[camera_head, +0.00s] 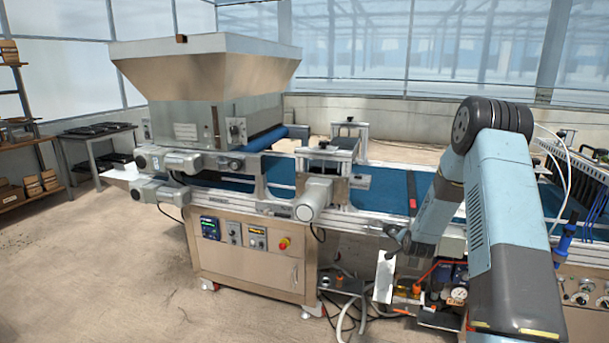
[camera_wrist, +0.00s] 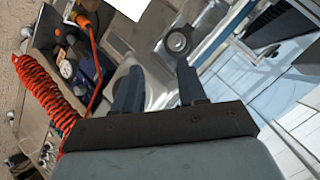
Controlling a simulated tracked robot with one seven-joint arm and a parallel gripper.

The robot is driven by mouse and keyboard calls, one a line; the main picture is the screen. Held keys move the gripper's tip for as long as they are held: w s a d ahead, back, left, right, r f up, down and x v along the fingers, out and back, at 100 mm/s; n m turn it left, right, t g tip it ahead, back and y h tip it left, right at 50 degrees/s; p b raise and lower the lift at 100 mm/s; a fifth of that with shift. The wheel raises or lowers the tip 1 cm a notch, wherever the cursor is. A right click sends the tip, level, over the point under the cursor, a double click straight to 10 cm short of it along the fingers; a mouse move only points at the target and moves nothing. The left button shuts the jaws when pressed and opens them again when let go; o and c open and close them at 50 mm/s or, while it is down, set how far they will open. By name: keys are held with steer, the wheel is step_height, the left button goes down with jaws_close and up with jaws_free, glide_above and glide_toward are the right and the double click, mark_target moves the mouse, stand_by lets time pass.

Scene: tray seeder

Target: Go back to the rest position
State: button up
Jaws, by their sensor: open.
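My gripper (camera_wrist: 158,68) is open in the wrist view, with its two dark fingers apart and nothing seen between them. A grey metal part lies behind the fingers, and a round ring-shaped fitting (camera_wrist: 177,41) shows just beyond the right finger; I cannot tell whether they touch. In the head view my blue-grey arm stands at the right, bent at a dark elbow, with its far end reaching down towards the front edge of the conveyor (camera_head: 375,190). The gripper's fingers are hard to make out there.
The tray seeder's hopper (camera_head: 205,75) stands left of the arm above its control cabinet (camera_head: 250,255). A white panel (camera_head: 384,275) and a pressure gauge (camera_head: 459,294) sit below the conveyor near my arm. An orange coiled hose (camera_wrist: 45,95) hangs left of the gripper. Open floor lies front left.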

steer(key=s+a+r+n+g, duration=0.1)
steer(key=s+a+r+n, duration=0.15)
steer(key=s+r, duration=0.55)
steer(key=s+a+r+n+g, duration=0.1)
steer(key=s+a+r+n, duration=0.3)
steer(key=r, duration=0.7)
steer(key=s+a+r+g, duration=0.1)
steer(key=s+a+r, duration=0.1)
steer(key=s+r, duration=0.65)
steer(key=s+a+r+n+g, duration=0.1)
steer(key=s+r, duration=0.2)
steer(key=s, duration=0.7)
steer(key=s+a+r+n+g+y, duration=0.1)
steer(key=s+a+r+n, duration=0.1)
steer(key=s, duration=0.8)
steer(key=s+a+r+n, duration=0.1)
steer(key=s+r, duration=0.3)
steer(key=s, duration=0.7)
steer(key=shift+a+r+g, duration=0.15)
steer(key=shift+a+g, duration=0.25)
steer(key=shift+a, duration=0.1)
steer(key=shift+s+n, duration=0.1)
steer(key=shift+n, duration=0.15)
